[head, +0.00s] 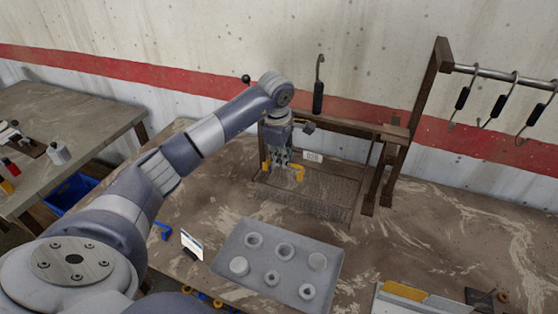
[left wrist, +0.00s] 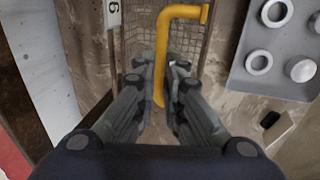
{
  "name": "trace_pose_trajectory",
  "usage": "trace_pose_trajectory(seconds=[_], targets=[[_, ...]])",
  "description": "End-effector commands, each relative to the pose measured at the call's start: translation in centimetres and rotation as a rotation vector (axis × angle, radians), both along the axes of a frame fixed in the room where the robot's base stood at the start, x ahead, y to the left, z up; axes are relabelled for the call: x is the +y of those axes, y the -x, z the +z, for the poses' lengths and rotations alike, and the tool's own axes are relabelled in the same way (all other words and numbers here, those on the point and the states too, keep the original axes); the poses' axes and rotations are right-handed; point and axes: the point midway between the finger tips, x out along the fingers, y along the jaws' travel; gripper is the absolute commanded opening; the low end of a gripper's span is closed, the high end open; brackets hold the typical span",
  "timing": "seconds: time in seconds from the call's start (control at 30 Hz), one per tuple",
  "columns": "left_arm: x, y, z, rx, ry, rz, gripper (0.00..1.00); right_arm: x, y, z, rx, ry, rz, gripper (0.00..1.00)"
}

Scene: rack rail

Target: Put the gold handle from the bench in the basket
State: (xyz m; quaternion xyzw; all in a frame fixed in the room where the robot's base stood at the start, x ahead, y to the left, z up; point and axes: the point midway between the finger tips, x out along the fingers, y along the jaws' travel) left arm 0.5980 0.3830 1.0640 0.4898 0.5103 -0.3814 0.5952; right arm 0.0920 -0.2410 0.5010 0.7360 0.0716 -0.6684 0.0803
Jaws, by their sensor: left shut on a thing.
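The gold handle (head: 299,173) is a yellow-gold, bent bar. My left gripper (head: 282,164) is shut on it, and in the left wrist view the handle (left wrist: 161,50) stands between the two fingers (left wrist: 158,78). The wire mesh basket (head: 330,205) sits on the bench at the back. In the head view the handle overlaps the basket's left part; in the left wrist view the basket mesh (left wrist: 186,38) shows behind it. How high the handle is over the mesh I cannot tell. My right gripper is in neither view.
A grey tray (head: 232,246) with several round pale pieces lies in front of the basket. A wooden rack with a rail (head: 500,74) and hanging black-handled hooks stands at the right. A small white card (head: 192,244) stands left of the tray. The bench's right side is mostly bare.

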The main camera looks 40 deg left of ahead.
Motion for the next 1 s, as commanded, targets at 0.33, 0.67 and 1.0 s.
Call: trace_pose_trajectory(seconds=[0.33, 0.67, 1.0], targets=[[0.1, -0.1, -3.8, -0.001, -0.001, 0.000, 0.00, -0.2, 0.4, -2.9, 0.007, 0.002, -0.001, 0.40], [0.1, -0.2, -6.9, -0.001, -0.001, 0.000, 0.00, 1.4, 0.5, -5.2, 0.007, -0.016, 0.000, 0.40], [0.1, -0.1, -8.1, 0.000, -0.001, 0.000, 0.00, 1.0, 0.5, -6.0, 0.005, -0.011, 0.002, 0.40]])
